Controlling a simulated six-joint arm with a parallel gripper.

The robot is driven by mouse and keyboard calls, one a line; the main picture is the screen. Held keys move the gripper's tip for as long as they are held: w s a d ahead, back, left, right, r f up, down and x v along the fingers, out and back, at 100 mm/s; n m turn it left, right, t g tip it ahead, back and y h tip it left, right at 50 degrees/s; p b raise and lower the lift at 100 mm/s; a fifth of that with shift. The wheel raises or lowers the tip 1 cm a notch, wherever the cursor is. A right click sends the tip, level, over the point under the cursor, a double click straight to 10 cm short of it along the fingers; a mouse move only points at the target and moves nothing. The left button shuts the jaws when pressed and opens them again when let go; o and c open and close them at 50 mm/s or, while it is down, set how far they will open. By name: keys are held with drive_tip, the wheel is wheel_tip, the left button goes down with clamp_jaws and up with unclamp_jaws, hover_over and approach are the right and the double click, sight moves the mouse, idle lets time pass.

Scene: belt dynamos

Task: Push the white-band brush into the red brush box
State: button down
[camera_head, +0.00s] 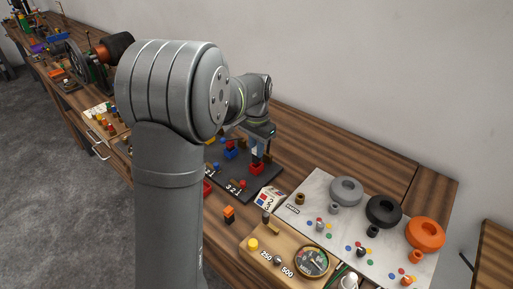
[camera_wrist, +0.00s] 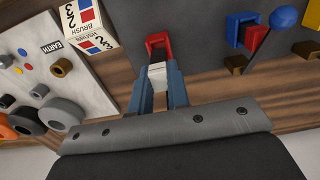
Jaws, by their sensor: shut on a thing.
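The red brush box (camera_wrist: 157,42) is at the top centre of the wrist view, its dark opening framed by red walls. It also shows on the dark board in the head view (camera_head: 256,168), just under my gripper. My gripper (camera_wrist: 158,84) has its two blue-grey fingers shut on the white-band brush (camera_wrist: 157,71), a pale block between the fingertips. The brush lines up with the red box, and its far end is at the box. I cannot tell how deep it sits. In the head view my gripper (camera_head: 258,147) points down over the box and hides most of the brush.
A blue box (camera_wrist: 240,28) and a blue ball knob (camera_wrist: 284,17) are to the right in the wrist view. White brush cartons (camera_wrist: 88,22) stand to the left, beside a pale panel (camera_wrist: 38,78) with rings. An orange-and-black block (camera_head: 229,213) is on the bench.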

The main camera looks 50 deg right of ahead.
drive_tip(key=shift+f, duration=1.85)
drive_tip(key=c, duration=1.3)
unclamp_jaws()
wheel_tip(320, 180, up, 18)
drive_tip(key=shift+f, duration=0.25)
wheel_tip(320, 180, down, 17)
drive_tip(key=shift+f, duration=0.2)
drive_tip(key=shift+r, duration=0.15)
